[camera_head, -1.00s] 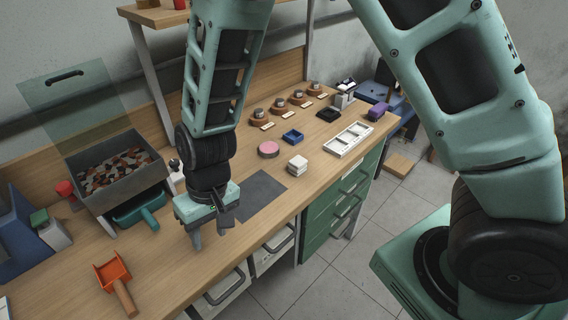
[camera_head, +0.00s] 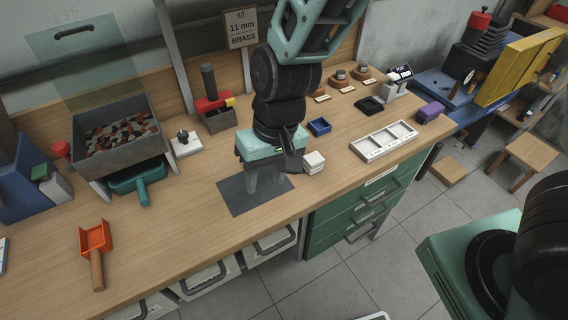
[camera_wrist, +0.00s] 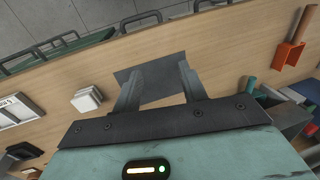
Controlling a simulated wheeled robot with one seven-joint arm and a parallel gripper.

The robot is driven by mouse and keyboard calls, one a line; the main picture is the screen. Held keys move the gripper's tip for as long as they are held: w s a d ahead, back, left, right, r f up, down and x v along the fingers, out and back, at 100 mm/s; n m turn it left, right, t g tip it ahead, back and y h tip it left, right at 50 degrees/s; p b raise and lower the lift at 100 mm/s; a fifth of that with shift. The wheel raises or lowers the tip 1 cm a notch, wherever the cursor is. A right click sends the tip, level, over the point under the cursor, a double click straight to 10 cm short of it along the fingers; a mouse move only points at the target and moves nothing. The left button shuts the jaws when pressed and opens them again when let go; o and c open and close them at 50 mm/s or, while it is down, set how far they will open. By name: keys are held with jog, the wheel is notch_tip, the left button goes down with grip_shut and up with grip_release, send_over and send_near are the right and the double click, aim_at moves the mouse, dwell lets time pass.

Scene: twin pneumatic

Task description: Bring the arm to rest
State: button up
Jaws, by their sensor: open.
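My gripper (camera_head: 265,180) hangs over the wooden workbench (camera_head: 190,245), above a dark grey mat (camera_head: 235,197). In the wrist view its two fingers (camera_wrist: 157,85) stand apart with nothing between them, and the mat (camera_wrist: 148,77) shows behind and between them. The gripper is open and empty. My arm hides part of the bench's middle. A stack of white square pieces (camera_head: 314,163) is just right of the gripper and also shows in the wrist view (camera_wrist: 87,99).
A grey bin of mixed pieces (camera_head: 118,145), a teal scoop (camera_head: 140,178) and an orange scoop (camera_head: 96,245) are at left. A blue tray (camera_head: 319,126), a white compartment tray (camera_head: 384,141) and a purple block (camera_head: 430,112) are at right. A kit sign (camera_head: 242,27) stands behind.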

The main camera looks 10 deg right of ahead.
jog(key=shift+d, duration=0.3)
jog(key=s+d+r+n+h, duration=0.1)
jog(key=s+d+r+n, duration=0.3)
jog(key=s+d+r, duration=0.4)
jog(key=s+r, duration=0.2)
jog(key=s, duration=0.1)
jog(key=shift+s+d+n+t+h, duration=0.15)
jog(key=shift+s+n+t+h, duration=0.15)
jog(key=shift+r, duration=0.1)
dwell(1.2)
